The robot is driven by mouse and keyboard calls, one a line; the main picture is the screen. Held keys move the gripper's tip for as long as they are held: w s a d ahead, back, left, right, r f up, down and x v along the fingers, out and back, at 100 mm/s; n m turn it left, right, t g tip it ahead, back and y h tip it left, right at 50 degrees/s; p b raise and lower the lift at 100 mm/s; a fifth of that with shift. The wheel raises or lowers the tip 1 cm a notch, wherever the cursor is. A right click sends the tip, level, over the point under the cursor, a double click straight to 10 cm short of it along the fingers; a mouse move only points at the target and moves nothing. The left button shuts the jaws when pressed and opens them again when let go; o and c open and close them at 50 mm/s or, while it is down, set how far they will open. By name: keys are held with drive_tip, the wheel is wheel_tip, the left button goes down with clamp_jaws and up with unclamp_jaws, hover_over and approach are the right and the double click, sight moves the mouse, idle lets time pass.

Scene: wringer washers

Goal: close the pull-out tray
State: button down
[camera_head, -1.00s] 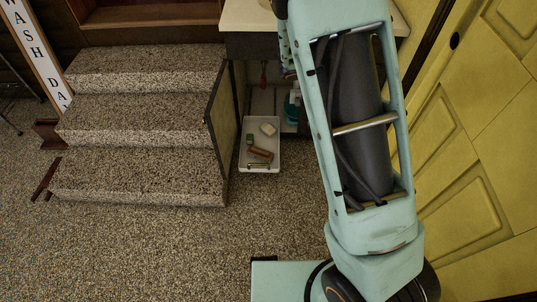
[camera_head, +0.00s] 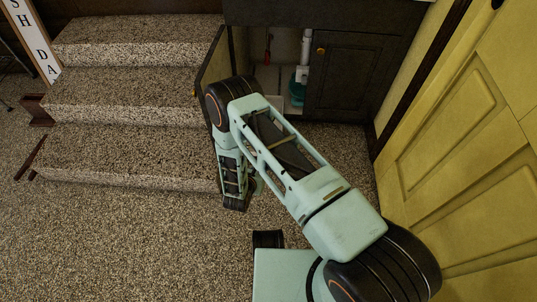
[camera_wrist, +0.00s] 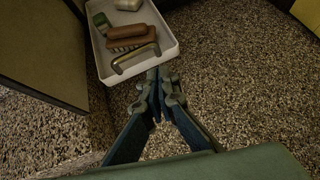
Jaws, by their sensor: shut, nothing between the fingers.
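The pull-out tray (camera_wrist: 174,47) is a white, shallow, open box at the top of the wrist view, pulled out over the speckled floor. It holds a brown brush (camera_wrist: 130,35), a green-and-pale item (camera_wrist: 102,22) and a pale block (camera_wrist: 128,4). A dull brass bar handle (camera_wrist: 135,58) shows at its near end. My gripper (camera_wrist: 162,72) is shut and empty, with its tips close to the tray's near edge, right of the handle. I cannot tell whether they touch. In the head view my arm hides most of the tray and the gripper.
An open cabinet door (camera_head: 209,70) stands left of the tray, beside speckled steps (camera_head: 125,150). It shows in the wrist view as a dark panel (camera_wrist: 40,50). A closed dark cabinet door (camera_head: 345,80) is right of the opening. A yellow door (camera_head: 460,150) is at right.

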drive_tip(key=b+x, duration=0.5)
drive_tip(key=x, duration=0.8)
drive_tip(key=shift+w+a, duration=0.25)
drive_tip(key=shift+w, duration=0.2)
drive_tip(key=shift+w+r, duration=0.1)
